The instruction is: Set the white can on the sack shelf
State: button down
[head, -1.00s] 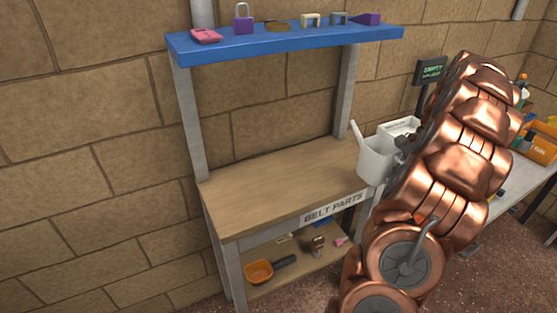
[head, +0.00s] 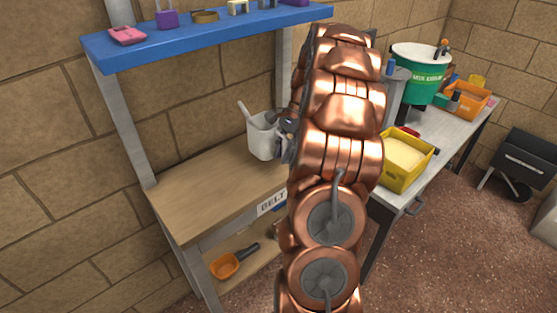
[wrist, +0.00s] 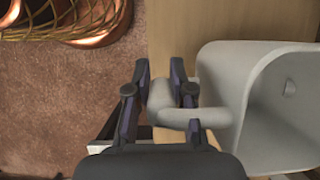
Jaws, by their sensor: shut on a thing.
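The white can (head: 262,137) has a spout on its left side and is at the right end of the wooden bench top (head: 205,182) in the head view. In the wrist view the can (wrist: 275,110) fills the right side, with its open top and pale loop handle showing. My gripper (wrist: 165,75) has its two dark fingers around this handle and is shut on it. In the head view my arm hides most of the gripper. I cannot tell whether the can touches the bench top. No shelf in view is labelled for sacks.
A blue shelf (head: 200,33) with several small items is above the bench. An orange scoop (head: 225,266) lies on the lower shelf. The bench top's left part is clear.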

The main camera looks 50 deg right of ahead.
jog(key=shift+w+a, duration=0.4)
jog(key=shift+w, duration=0.1)
jog(key=shift+f+p, duration=0.35)
jog(key=shift+f, duration=1.45)
jog(key=shift+f, duration=0.15)
jog(key=c, duration=1)
grip_release()
